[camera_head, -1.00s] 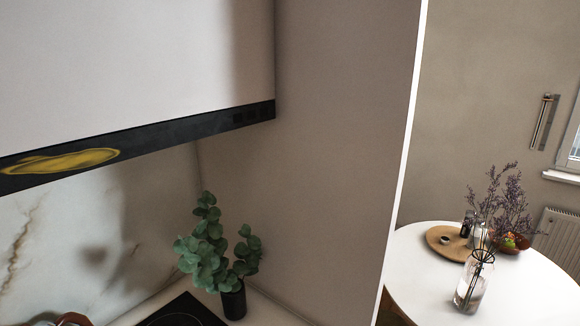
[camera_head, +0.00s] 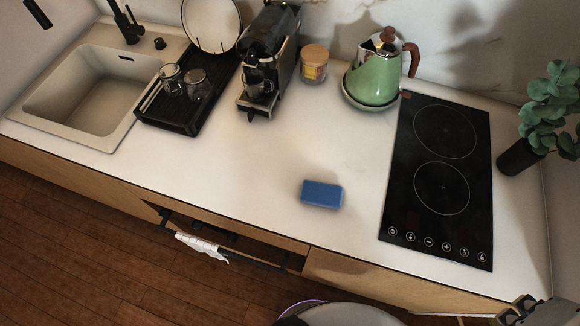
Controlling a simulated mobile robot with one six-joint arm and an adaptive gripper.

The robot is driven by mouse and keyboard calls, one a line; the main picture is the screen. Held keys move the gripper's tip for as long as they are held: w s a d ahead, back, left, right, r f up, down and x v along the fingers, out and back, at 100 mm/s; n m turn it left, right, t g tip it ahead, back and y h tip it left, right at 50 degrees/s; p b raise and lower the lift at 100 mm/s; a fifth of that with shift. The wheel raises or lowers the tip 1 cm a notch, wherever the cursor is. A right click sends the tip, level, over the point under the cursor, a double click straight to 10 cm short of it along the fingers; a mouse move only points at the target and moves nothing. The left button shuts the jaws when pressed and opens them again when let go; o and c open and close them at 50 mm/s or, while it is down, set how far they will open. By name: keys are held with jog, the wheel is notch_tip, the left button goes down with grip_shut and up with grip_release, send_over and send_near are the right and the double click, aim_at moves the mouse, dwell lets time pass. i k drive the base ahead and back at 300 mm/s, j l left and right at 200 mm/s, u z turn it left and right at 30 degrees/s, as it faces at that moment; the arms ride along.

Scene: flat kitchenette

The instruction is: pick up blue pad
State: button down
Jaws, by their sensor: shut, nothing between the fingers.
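The blue pad (camera_head: 322,194) is a small flat rectangular block lying on the white countertop (camera_head: 250,180), left of the black hob and near the counter's front part. Nothing touches it. My gripper (camera_head: 516,309) shows only in part at the bottom right corner, dark and grey, cut off by the frame edge. It is shut and empty, well to the right of the pad and nearer to the camera.
A black hob (camera_head: 437,180) lies right of the pad. A green kettle (camera_head: 374,75), lidded jar (camera_head: 314,64) and coffee machine (camera_head: 268,65) stand behind. A black tray (camera_head: 185,118) with glasses and a sink (camera_head: 95,85) are left. A potted plant (camera_head: 520,157) stands right. Counter around the pad is clear.

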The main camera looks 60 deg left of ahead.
aim_at(314, 193)
jog(key=u, duration=0.45)
jog(key=j+u, duration=0.1)
jog(key=u, duration=0.75)
jog(key=j+u, duration=0.15)
jog(key=u, duration=0.25)
